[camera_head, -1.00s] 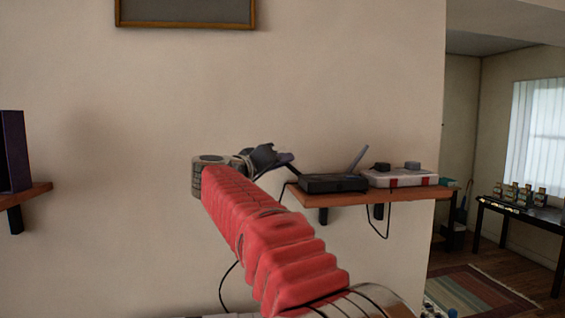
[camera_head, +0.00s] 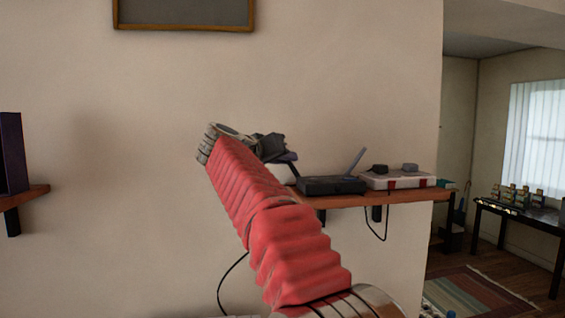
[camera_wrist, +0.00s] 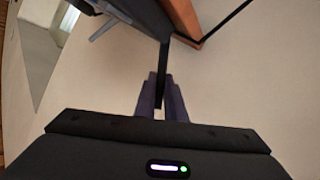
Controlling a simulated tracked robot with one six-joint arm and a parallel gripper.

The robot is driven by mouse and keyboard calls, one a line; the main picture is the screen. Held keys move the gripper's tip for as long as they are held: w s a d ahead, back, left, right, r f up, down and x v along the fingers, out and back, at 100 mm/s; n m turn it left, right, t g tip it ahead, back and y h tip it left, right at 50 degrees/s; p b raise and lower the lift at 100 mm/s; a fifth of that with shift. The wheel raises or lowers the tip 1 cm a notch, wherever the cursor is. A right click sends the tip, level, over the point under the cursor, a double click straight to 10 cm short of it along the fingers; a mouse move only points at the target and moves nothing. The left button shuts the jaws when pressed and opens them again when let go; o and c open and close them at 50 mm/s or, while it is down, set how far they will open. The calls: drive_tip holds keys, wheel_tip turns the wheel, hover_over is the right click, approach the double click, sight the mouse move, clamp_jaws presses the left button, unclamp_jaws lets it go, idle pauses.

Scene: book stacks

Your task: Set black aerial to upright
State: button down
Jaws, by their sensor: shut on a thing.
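The black router (camera_head: 333,186) sits on the wooden wall shelf; its dark body also shows at the top of the wrist view (camera_wrist: 140,14). A grey aerial (camera_head: 357,160) rises from its right side, leaning right. The black aerial (camera_wrist: 164,62) is a thin dark bar running from the router's body to between my fingers in the wrist view. My gripper is shut on the black aerial.
A white and red box (camera_head: 398,179) with dark pieces on top stands right of the router on the shelf (camera_head: 380,197). A black cable (camera_head: 385,228) hangs below. The wall above the router is clear. A framed board (camera_head: 185,14) hangs higher up.

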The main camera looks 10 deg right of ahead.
drive_tip(key=shift+d+r+m+g+y, duration=0.2)
drive_tip(key=shift+d+m+g+y, duration=0.1)
drive_tip(key=shift+d+m+y, duration=0.25)
drive_tip(key=shift+d+r+m+g+y, duration=0.15)
drive_tip(key=shift+d+m+g+y, duration=0.15)
drive_tip(key=shift+d+m+y, duration=0.25)
drive_tip(key=shift+d+y, duration=0.25)
drive_tip(key=shift+y, duration=0.25)
drive_tip(key=shift+d+m, duration=0.2)
drive_tip(key=shift+m, duration=0.1)
drive_tip(key=c, duration=1.8)
unclamp_jaws()
drive_tip(key=shift+a+r, duration=0.1)
drive_tip(key=v, duration=1.3)
drive_tip(key=shift+s+r, duration=0.2)
drive_tip(key=shift+r, duration=0.1)
